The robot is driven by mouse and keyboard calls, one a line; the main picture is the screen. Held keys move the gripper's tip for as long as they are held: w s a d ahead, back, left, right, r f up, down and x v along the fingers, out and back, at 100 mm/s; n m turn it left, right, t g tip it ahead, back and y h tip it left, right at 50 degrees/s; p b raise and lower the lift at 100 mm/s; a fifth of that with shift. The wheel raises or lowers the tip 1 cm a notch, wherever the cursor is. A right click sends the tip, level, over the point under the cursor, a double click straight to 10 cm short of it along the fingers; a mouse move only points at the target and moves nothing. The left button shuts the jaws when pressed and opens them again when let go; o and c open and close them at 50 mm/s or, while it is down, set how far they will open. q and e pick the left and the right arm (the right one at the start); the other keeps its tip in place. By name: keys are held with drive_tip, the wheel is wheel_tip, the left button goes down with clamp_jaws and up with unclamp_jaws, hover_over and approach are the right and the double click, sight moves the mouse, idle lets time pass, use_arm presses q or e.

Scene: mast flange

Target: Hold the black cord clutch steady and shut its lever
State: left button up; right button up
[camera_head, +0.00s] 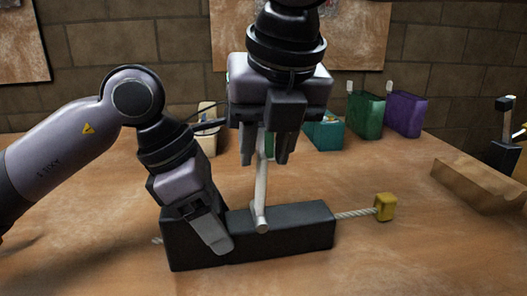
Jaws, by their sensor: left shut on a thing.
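The black cord clutch (290,236) is a long dark block lying on the table. Its pale lever (261,193) stands nearly upright from the block's front side, with a round pivot at its foot. My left gripper (214,240) is shut on the left part of the clutch, with one finger showing against its front face. My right gripper (264,157) points down over the lever. Its fingers are apart on either side of the lever's upper end, which is partly hidden; contact cannot be told.
A light cord (352,213) leaves the clutch's right end for a yellow block (385,207). Teal (324,133), green (365,117) and purple (405,115) containers stand behind. A brown tray-like piece (478,186) lies at right. The front right of the table is clear.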

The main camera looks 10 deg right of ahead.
drive_tip(key=shift+x, duration=0.8)
clamp_jaws()
drive_tip(key=shift+w+r, duration=0.1)
idle(0.8)
